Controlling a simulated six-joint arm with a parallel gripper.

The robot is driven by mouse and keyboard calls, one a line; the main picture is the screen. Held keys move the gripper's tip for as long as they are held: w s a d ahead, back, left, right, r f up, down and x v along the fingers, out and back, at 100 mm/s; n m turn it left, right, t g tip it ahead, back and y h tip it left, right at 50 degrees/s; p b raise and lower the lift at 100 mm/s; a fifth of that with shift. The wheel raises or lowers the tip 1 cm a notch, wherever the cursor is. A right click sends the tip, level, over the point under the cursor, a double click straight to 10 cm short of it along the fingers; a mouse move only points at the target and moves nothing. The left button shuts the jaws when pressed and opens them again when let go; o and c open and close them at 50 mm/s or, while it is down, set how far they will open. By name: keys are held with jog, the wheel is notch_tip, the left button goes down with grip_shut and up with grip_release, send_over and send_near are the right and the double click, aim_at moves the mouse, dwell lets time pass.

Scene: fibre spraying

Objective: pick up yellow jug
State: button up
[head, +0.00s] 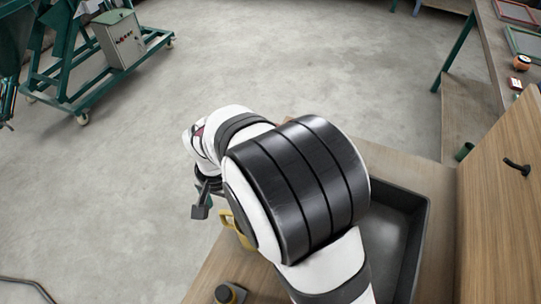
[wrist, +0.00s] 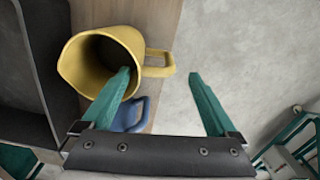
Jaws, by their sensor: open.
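The yellow jug (wrist: 82,58) stands on the wooden table in the wrist view, its open mouth facing the camera and its handle (wrist: 160,66) pointing right. In the head view only a bit of the yellow jug (head: 240,232) shows; my arm hides the rest. My gripper (wrist: 158,76) is open, its two teal fingers spread and nothing held. The left fingertip overlaps the jug's right rim in the picture, and the handle appears in the gap between the fingertips. I cannot tell the height of the fingers above the jug or whether they touch it.
A dark tray (head: 412,215) lies on the table's right side, next to a wooden panel (head: 505,190). Bare floor lies beyond the table's left edge.

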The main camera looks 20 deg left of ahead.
aim_at(231, 225)
jog(key=f, duration=0.8)
jog(key=shift+s+d+f, duration=0.2)
jog(key=shift+s+f, duration=0.05)
jog(key=shift+f, duration=0.05)
grip_shut()
